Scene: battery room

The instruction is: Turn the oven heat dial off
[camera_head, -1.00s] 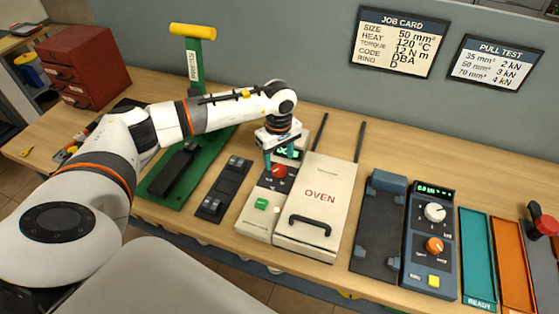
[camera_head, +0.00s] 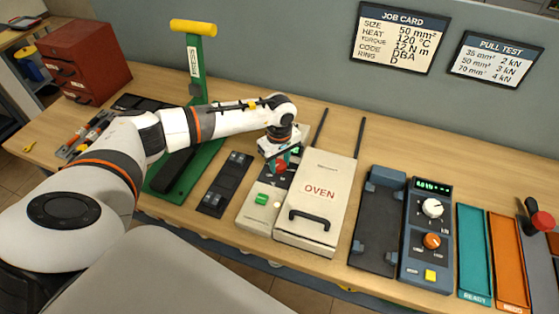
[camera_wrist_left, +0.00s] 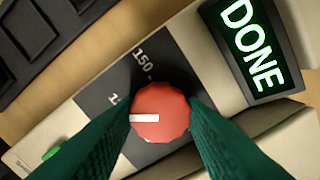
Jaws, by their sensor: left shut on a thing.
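The red oven heat dial (camera_head: 280,167) sits on the cream control panel left of the oven (camera_head: 319,194). In the left wrist view the dial (camera_wrist_left: 160,112) has a white pointer mark aimed to the left, near a partly hidden label below "150". The rest of the scale is hidden. My left gripper (camera_head: 276,162) is shut on the dial, with one green finger on each side of it, as the wrist view (camera_wrist_left: 160,125) also shows. The display (camera_wrist_left: 252,45) beside the dial reads "DONE" in green. My right gripper is not in view.
A green button (camera_head: 262,199) is on the same panel, in front of the dial. A black fixture (camera_head: 224,184) lies to the left and a green press (camera_head: 195,70) stands behind it. A pull tester (camera_head: 427,235) stands to the right.

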